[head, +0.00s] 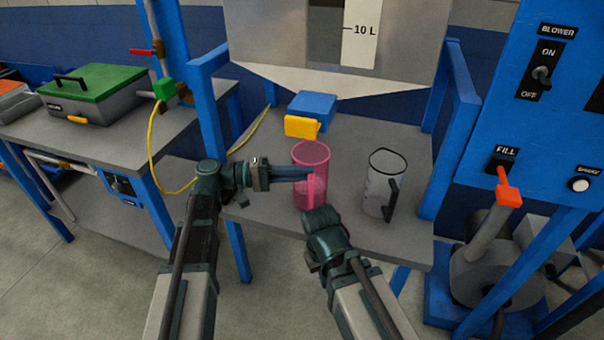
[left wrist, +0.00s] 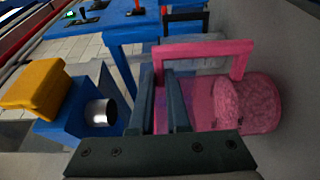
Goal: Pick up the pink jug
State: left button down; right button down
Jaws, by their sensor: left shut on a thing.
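The pink jug (head: 311,155) is see-through and stands upright at the front middle of the grey bench in the head view. In the left wrist view the jug (left wrist: 262,105) lies sideways in the picture, with its square pink handle (left wrist: 205,48). My left gripper (head: 311,174) reaches in from the left. I cannot tell whether the jug's base touches the bench. My right arm's end (head: 325,232) is just in front of the jug; its fingers are hidden.
A clear jug with a black handle (head: 382,182) stands close to the right on the bench (head: 270,212). A blue block with a yellow part (head: 311,110) is behind. A hopper (head: 280,45) hangs above, and a blue control panel (head: 560,95) stands right.

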pick_arm(q)
jog(key=a+r+p, duration=0.1)
jog(key=a, duration=1.7)
jog(key=shift+s+r, duration=0.35)
jog(key=shift+r, duration=0.05)
